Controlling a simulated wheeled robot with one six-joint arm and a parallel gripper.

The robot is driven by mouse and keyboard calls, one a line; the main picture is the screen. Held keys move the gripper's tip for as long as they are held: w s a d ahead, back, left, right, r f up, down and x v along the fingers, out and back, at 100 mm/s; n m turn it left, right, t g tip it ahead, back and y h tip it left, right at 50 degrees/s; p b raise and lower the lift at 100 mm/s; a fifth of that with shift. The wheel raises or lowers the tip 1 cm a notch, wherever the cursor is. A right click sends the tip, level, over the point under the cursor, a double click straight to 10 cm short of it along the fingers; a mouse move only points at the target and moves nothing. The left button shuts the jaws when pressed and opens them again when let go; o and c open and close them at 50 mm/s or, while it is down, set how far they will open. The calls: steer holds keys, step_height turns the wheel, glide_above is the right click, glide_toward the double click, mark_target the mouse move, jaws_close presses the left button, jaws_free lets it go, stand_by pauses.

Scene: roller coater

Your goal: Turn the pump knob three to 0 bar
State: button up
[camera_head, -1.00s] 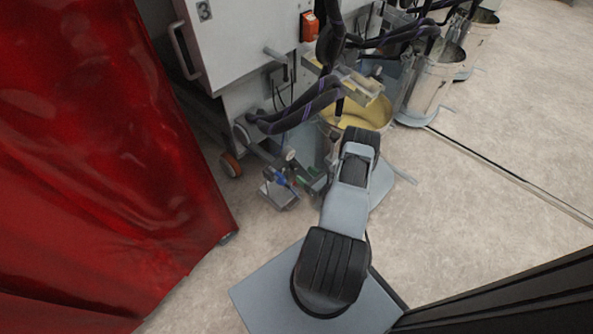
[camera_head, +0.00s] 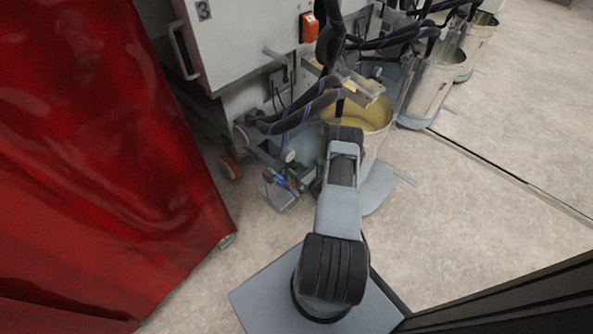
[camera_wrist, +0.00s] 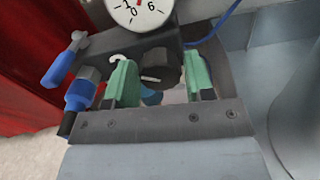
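In the wrist view a dark round knob (camera_wrist: 160,67) with a white pointer line shows between the two green fingertips of my gripper (camera_wrist: 161,80). The fingers are apart, one on each side of the knob, with visible gaps; contact is not visible. A white pressure gauge (camera_wrist: 140,10) sits just above the knob, cut off by the top edge; its needle reading cannot be told. In the head view the pump (camera_head: 283,188) stands low beside the machine, partly behind my arm. My gripper and the knob cannot be made out there.
A blue-handled valve (camera_wrist: 66,62) and a blue fitting (camera_wrist: 80,93) lie left of my fingers. A blue hose (camera_wrist: 222,20) runs at upper right. In the head view a yellow bucket (camera_head: 372,113) stands behind my arm, and a red curtain (camera_head: 90,150) hangs at left.

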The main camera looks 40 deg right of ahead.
steer(key=c, duration=0.6)
